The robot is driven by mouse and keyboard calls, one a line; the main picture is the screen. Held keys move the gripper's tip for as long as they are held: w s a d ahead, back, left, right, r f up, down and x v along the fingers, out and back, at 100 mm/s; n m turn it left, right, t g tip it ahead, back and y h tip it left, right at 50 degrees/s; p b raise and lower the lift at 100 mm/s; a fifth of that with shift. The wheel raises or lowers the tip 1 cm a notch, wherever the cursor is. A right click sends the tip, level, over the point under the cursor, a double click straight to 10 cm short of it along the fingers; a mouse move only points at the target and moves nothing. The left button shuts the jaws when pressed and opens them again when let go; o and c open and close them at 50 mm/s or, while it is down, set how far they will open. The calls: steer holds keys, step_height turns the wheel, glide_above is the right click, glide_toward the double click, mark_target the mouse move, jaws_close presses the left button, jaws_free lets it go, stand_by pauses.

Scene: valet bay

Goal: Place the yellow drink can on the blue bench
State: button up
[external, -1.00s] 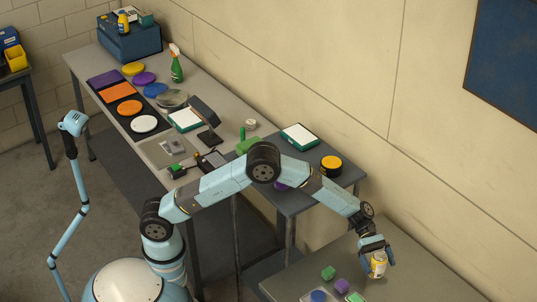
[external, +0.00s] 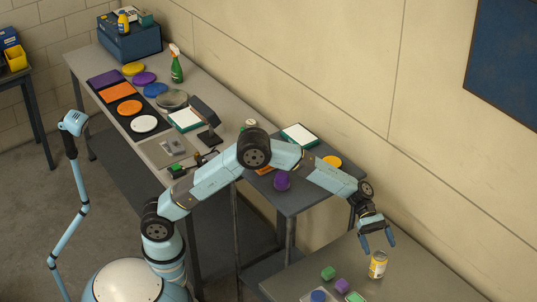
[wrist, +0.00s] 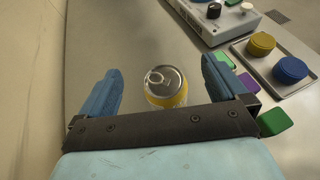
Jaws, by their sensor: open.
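The yellow drink can (external: 378,265) with a silver top stands upright on the grey table (external: 425,268) at the lower right. My gripper (external: 377,243) is open and empty just above and behind the can in the external view. In the wrist view, the can (wrist: 166,88) shows between the two blue fingers of my gripper (wrist: 158,66), apart from both, with its lower side hidden by the gripper body. A slate-blue bench (external: 312,197), which looks like the blue bench, stands beyond the grey table and is partly covered by my arm.
Green (external: 328,273) and purple (external: 341,286) blocks lie left of the can, near a tray (wrist: 277,72) with round pieces.

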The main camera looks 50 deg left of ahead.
steer(key=shift+r, duration=0.3)
steer(key=s+a+r+m+t+y, duration=0.2)
steer(key=s+a+r+m, duration=0.3)
steer(key=a, duration=0.7)
steer(key=s+a+r+t+y, duration=0.1)
steer(key=s+a+r+y, duration=0.1)
steer(key=a+r, duration=0.65)
steer(key=s+a+r+m+t+y, duration=0.2)
steer(key=s+a+r+m, duration=0.15)
steer(key=a, duration=1.05)
steer(key=s+a+f+m+t+y, duration=0.1)
steer(key=s+a+m+t+y, duration=0.1)
steer(key=s+a, duration=1)
steer(key=s+a+f+m+t+y, duration=0.2)
steer(key=s+a+m+y, duration=0.2)
steer(key=s+a, duration=0.7)
steer(key=a+y, duration=0.1)
steer(key=a, duration=0.3)
steer(key=shift+s+f+t, duration=0.2)
steer(key=shift+s+t, duration=0.2)
